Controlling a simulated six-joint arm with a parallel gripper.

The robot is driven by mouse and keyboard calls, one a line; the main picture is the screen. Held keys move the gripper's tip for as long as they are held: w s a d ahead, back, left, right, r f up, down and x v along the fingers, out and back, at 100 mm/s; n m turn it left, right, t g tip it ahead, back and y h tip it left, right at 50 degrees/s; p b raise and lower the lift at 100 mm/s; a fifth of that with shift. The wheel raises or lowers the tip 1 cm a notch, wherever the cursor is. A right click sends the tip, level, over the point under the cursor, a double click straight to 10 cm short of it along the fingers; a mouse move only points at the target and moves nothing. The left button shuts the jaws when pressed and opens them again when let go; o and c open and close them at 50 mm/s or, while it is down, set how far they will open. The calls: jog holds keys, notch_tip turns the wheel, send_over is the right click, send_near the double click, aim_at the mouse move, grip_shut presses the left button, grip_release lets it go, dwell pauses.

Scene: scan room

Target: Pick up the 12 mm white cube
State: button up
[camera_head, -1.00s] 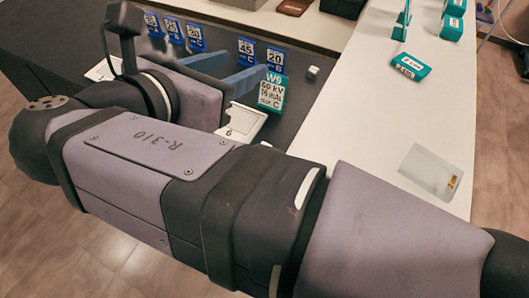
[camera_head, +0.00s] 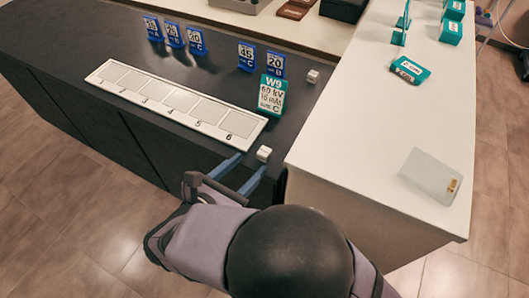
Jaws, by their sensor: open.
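Two small white cubes are in the head view. The nearer white cube (camera_head: 263,153) sits on the dark bench close to its right end, beside the white counter. The farther white cube (camera_head: 313,76) sits right of the blue number cards. No size mark is readable, so I cannot tell which is 12 mm. My gripper (camera_head: 253,163) has two blue fingers, open and apart with nothing between them. Its tips point toward the nearer cube and appear just short of it. Whether they touch it I cannot tell.
A white strip with numbered squares (camera_head: 175,101) lies along the dark bench. A teal W9 card (camera_head: 272,95) stands beyond its right end, with blue cards (camera_head: 275,64) behind. The white counter (camera_head: 371,136) on the right holds teal boxes (camera_head: 410,69) and a clear sleeve (camera_head: 431,176).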

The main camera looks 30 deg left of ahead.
aim_at(262, 154)
jog(key=shift+p+x, duration=0.35)
jog(key=shift+x, duration=3.3)
jog(key=shift+d+r, duration=0.1)
jog(key=shift+d, duration=0.05)
jog(key=c, duration=1.1)
